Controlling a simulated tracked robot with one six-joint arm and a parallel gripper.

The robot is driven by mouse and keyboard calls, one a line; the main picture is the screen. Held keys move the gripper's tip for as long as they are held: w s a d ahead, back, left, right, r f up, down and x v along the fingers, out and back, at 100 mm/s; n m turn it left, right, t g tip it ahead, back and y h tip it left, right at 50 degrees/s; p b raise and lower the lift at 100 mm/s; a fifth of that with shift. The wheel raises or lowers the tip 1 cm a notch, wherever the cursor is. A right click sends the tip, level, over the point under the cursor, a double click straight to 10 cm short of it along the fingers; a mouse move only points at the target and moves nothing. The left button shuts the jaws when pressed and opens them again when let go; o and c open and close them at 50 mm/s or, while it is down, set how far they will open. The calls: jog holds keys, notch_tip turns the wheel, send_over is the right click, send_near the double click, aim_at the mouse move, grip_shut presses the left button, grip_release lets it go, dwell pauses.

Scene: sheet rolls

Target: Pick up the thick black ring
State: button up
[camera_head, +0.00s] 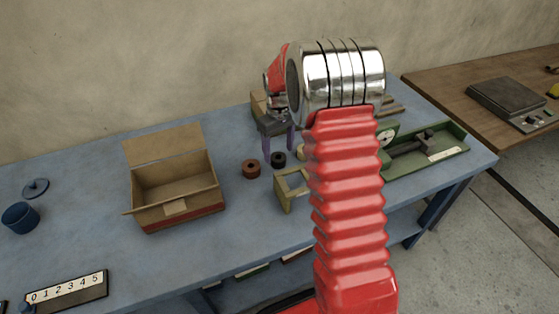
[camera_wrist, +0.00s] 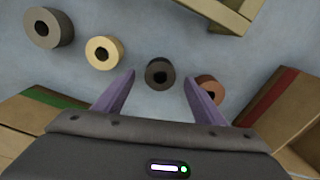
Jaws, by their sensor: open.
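The thick black ring (camera_wrist: 160,63) lies flat on the blue bench in the wrist view, its hole facing up. It shows between the tips of my gripper (camera_wrist: 160,78), whose two purple fingers are apart and empty. In the head view the black ring (camera_head: 278,160) sits just below my gripper (camera_head: 277,149), beside a brown ring (camera_head: 251,169). In the wrist view the brown ring (camera_wrist: 214,86) is close by the right finger, which partly hides it. I cannot tell the exact height of the fingertips above the ring.
A pale yellow ring (camera_wrist: 96,43) and a larger dark grey ring (camera_wrist: 38,24) lie to the left in the wrist view. A wooden frame (camera_head: 283,198) stands near the rings. An open cardboard box (camera_head: 181,218) is to the left, a green tray (camera_head: 440,152) to the right.

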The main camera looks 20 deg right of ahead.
aim_at(278, 157)
jog(key=shift+f, duration=1.45)
jog(key=shift+c, duration=0.3)
jog(key=c, duration=1.1)
jog(key=shift+w+r, duration=0.1)
notch_tip(278, 157, up, 10)
jog(key=shift+f, duration=0.1)
